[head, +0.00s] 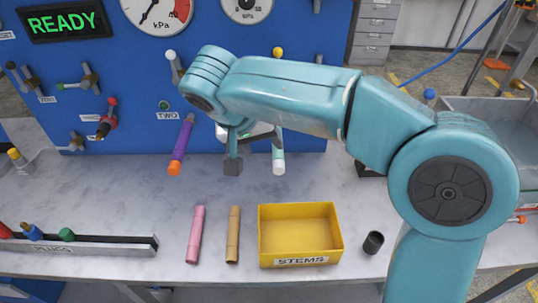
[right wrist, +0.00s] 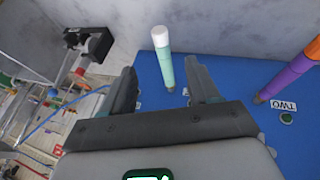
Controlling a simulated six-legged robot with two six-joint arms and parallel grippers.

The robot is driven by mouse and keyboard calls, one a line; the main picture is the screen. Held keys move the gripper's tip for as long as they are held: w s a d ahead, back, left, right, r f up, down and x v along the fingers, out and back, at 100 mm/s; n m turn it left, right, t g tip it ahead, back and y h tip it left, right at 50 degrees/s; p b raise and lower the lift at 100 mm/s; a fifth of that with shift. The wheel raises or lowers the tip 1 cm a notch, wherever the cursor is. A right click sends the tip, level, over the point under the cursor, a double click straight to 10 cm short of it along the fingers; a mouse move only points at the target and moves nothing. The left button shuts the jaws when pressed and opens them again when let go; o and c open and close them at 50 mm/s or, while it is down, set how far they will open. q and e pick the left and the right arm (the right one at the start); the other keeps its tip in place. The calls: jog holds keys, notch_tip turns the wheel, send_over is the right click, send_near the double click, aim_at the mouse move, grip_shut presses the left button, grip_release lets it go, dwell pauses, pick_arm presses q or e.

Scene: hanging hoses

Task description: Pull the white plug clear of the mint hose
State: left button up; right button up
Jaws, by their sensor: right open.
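The mint hose (head: 277,147) hangs from the blue panel, partly hidden behind my right arm. The white plug (head: 279,168) sits in its lower end. My right gripper (head: 234,163) shows just left of the hose in the head view, with part of it hidden by its own wrist. In the right wrist view the right gripper (right wrist: 161,68) is open, and the mint hose (right wrist: 166,72) shows in the gap between its fingers. The white plug (right wrist: 160,37) shows beyond the fingertips there. I see no contact. My left gripper is not in view.
A purple hose (head: 182,142) with an orange end hangs to the left. A yellow STEMS tray (head: 331,243), a pink tube (head: 195,234), a tan tube (head: 233,234) and a dark cup (head: 373,242) are on the bench. A rail with coloured plugs (head: 110,247) is at left.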

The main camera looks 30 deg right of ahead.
aim_at(277, 165)
jog(key=x, duration=1.1)
jog(key=shift+s+f, duration=0.15)
jog(key=shift+f, duration=0.05)
jog(key=shift+w+d+f, duration=0.3)
jog(key=shift+d+f, duration=0.05)
jog(key=shift+f, duration=0.25)
jog(key=shift+s, duration=0.1)
grip_shut()
